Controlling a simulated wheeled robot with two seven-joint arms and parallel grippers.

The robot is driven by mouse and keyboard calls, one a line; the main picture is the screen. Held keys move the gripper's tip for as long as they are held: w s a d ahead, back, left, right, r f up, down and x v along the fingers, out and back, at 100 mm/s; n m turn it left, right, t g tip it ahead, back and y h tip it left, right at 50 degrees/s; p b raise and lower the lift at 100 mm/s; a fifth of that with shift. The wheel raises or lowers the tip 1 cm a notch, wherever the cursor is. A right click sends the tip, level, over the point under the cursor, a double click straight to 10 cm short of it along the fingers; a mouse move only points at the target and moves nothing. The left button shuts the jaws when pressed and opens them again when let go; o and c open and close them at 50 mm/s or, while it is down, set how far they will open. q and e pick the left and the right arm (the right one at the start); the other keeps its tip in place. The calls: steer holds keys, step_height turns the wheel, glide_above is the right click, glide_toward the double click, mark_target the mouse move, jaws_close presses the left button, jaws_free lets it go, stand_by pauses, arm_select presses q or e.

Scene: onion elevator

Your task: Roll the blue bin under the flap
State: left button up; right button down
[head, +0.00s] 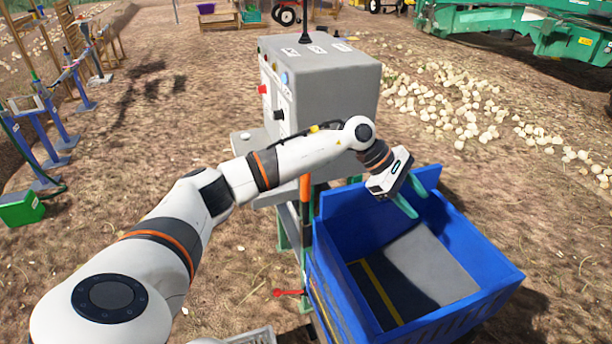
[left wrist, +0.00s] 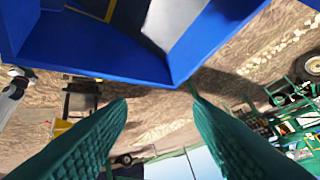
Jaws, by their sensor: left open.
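A large blue open-topped box (head: 488,262) stands at the lower right in the head view; I cannot tell whether it is the bin itself or part of the machine. A grey panel (head: 432,262) slopes inside it, beside a dark strip with a yellow line. I cannot tell whether this panel is the flap. My left gripper (head: 411,196) is open over the box's far side, its green fingers apart with nothing between them. In the left wrist view, the fingers (left wrist: 158,98) point toward the blue wall (left wrist: 95,45); contact is unclear. My right gripper is out of view.
A grey control cabinet (head: 335,85) with buttons stands behind my left arm, left of the box. A red-knobbed lever (head: 288,293) sticks out low beside the box. Onions (head: 450,105) lie on the soil to the right. Green machinery (head: 520,25) stands behind.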

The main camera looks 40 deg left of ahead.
arm_select(q)
steer(key=a+r+m+g+y, duration=0.1)
steer(key=a+y, duration=0.2)
steer(key=a, duration=0.4)
steer(key=a+r+y, duration=0.2)
steer(key=a, duration=0.6)
step_height(320, 180, up, 4)
steer(key=g+y, duration=0.3)
steer(key=y, duration=0.1)
glide_above(306, 176)
steer(key=a, duration=0.1)
steer(key=shift+w+r, duration=0.1)
steer(key=shift+w, duration=0.35)
step_height(306, 176, down, 12)
steer(key=shift+r+p, duration=0.1)
steer(key=shift+p, duration=0.75)
jaws_close()
